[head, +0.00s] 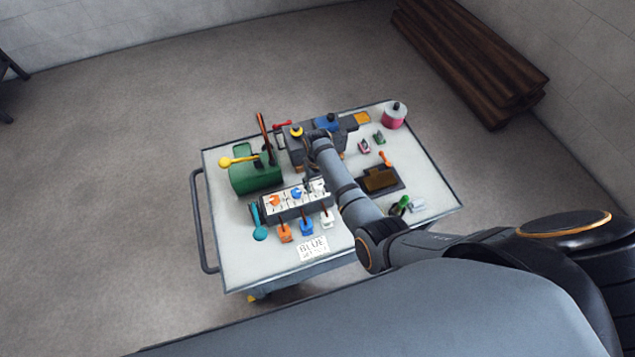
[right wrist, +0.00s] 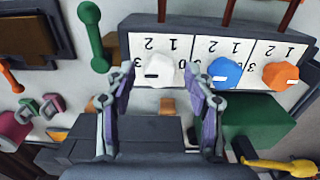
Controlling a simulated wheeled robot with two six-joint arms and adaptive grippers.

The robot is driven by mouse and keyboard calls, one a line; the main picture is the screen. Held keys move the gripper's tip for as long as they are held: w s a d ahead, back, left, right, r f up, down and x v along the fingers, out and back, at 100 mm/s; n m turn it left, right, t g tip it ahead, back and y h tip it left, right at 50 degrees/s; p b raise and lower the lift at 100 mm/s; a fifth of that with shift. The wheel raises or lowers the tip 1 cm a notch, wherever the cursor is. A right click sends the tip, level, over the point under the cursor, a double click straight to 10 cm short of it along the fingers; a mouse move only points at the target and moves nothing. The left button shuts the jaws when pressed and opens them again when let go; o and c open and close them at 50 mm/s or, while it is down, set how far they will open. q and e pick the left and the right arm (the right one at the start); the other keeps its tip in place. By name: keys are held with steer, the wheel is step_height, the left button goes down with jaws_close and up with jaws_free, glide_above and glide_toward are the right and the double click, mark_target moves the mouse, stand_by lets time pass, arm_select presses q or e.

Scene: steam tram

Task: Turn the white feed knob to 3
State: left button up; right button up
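The white feed knob (right wrist: 158,70) sits on a white dial plate of the dark control box (right wrist: 145,22), at the left of the row in the right wrist view. Digits 1, 2 and 3 show around it. I cannot tell surely which digit its pointer faces. My right gripper (right wrist: 160,80) is open, with one finger on each side of the white knob; contact is not clear. In the head view my right gripper (head: 313,184) is over the box's right end and largely hides the knob. My left gripper is not in view.
A blue knob (right wrist: 225,72) stands close beside my right finger, with an orange knob (right wrist: 280,74) beyond.

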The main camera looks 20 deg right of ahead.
mark_target(318, 185)
steer(key=shift+r, duration=0.35)
step_height(318, 185, up, 11)
steer(key=shift+r, duration=0.2)
steer(key=shift+f, duration=0.1)
stand_by(0.4)
